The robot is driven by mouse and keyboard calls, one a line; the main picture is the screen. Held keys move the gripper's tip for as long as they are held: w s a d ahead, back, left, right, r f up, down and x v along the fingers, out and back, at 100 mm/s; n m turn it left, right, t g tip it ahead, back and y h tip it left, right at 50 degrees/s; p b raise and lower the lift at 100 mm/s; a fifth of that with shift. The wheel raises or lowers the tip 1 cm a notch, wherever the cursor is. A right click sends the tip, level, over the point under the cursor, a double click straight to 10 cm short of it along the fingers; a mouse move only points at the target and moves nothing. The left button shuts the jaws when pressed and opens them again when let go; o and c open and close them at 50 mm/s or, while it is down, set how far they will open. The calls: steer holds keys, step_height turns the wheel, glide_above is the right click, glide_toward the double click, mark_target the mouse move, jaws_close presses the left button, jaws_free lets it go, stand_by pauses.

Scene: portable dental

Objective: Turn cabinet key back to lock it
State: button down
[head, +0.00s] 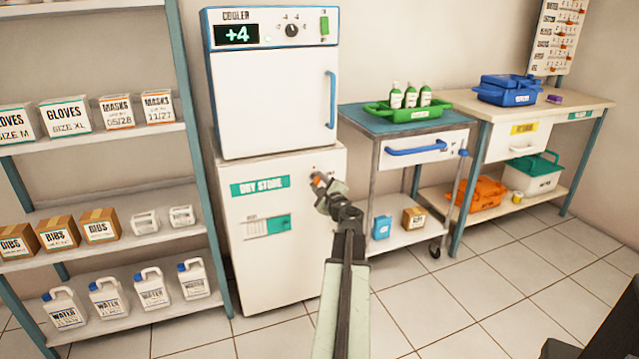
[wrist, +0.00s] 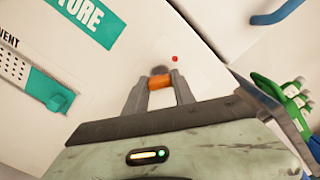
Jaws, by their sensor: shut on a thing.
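The white dry store cabinet (head: 275,270) stands under the cooler, its door closed. The cabinet key (wrist: 161,84) has an orange head and sits at the lock on the upper right of the door. My gripper (wrist: 160,90) is shut on the key's orange head, one finger on each side. In the head view my gripper (head: 322,184) reaches the cabinet's upper right, with a bit of orange at its tip. A small red dot (wrist: 175,58) shows on the door near the lock. The key's shaft and the keyhole are mostly hidden.
The white cooler (head: 270,90) sits on top of the cabinet. A blue-topped cart (head: 375,125) with a green tray stands close on the right. A shelf rack (head: 187,100) stands on the left. The tiled floor in front is clear.

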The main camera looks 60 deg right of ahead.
steer(key=n, duration=0.6)
steer(key=shift+s+d+n, duration=0.15)
steer(key=shift+s+n, duration=0.05)
steer(key=shift+n, duration=0.2)
stand_by(0.4)
steer(key=c, duration=1)
jaws_free()
steer(key=shift+w, duration=0.1)
steer(key=shift+c, duration=0.2)
steer(key=v, duration=0.8)
steer(key=shift+w, duration=0.1)
